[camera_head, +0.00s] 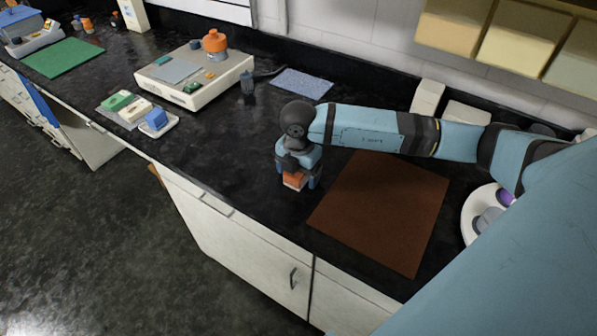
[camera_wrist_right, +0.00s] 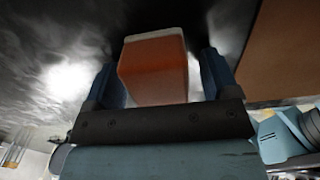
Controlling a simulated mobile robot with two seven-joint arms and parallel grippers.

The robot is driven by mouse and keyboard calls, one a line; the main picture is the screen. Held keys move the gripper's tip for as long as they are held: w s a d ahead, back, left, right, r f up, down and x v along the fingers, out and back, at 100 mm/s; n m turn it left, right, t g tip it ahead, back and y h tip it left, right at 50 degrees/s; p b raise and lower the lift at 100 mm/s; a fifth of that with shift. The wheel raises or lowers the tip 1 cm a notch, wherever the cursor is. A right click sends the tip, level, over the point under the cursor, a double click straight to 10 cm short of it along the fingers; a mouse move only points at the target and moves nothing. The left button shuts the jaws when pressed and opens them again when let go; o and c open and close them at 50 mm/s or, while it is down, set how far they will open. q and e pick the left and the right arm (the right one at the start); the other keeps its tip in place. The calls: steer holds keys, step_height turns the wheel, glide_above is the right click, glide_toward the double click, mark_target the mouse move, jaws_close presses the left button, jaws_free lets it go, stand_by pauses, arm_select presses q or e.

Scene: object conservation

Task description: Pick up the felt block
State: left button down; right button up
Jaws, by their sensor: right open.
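An orange-red block with a pale edge (camera_head: 294,180) is on the black counter, at the left side of the brown mat; I cannot tell from its surface whether it is felt. My right gripper (camera_head: 299,182) is right over it, pointing down, with a finger on either side. In the right wrist view the block (camera_wrist_right: 154,68) sits between the two open fingers of the gripper (camera_wrist_right: 160,82), with a gap at least on the right. The gripper hides part of the block in the head view. My left gripper is not in view.
The brown mat (camera_head: 385,209) is bare. A round white tray (camera_head: 470,214) is at right.

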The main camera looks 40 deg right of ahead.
steer(key=shift+c, duration=0.5)
steer(key=c, duration=0.9)
steer(key=shift+r, duration=0.1)
step_height(320, 180, up, 20)
steer(key=shift+o, duration=0.4)
